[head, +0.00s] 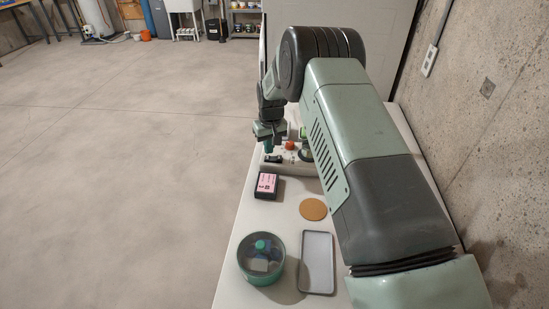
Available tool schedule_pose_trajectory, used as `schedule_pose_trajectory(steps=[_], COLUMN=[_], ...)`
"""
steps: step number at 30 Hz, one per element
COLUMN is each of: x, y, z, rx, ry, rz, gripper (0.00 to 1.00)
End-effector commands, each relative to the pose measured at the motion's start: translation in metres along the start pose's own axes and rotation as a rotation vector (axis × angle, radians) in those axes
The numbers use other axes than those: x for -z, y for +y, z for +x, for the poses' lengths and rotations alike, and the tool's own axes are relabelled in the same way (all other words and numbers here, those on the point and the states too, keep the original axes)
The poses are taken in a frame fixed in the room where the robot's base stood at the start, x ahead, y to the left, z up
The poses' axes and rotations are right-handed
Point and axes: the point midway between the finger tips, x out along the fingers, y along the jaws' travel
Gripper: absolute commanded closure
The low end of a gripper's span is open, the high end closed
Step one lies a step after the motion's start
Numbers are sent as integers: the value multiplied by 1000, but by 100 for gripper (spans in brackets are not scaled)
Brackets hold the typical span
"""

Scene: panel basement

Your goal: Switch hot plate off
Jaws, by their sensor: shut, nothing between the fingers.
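My gripper (268,146) hangs at the far left part of the white table, just above the left end of a low grey panel (297,167). It is shut, and nothing shows in it. A small black control (273,158) on the panel lies just below the fingertips. I cannot tell whether they touch. An orange-red round part (290,145) and a green part (302,132) are to the right of my gripper. No label for the hot plate can be read. My arm hides the panel's right side and whatever stands behind it.
A concrete wall (489,140) stands at the right. The floor at the left is open.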

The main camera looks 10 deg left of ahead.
Motion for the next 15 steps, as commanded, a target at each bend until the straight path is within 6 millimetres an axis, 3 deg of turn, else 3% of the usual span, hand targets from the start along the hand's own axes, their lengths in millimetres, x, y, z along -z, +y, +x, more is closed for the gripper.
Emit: schedule_pose_trajectory(steps=[15], x=[6], y=[0], z=[-42], rx=[0], ry=[1], rz=[0], gripper=[100])
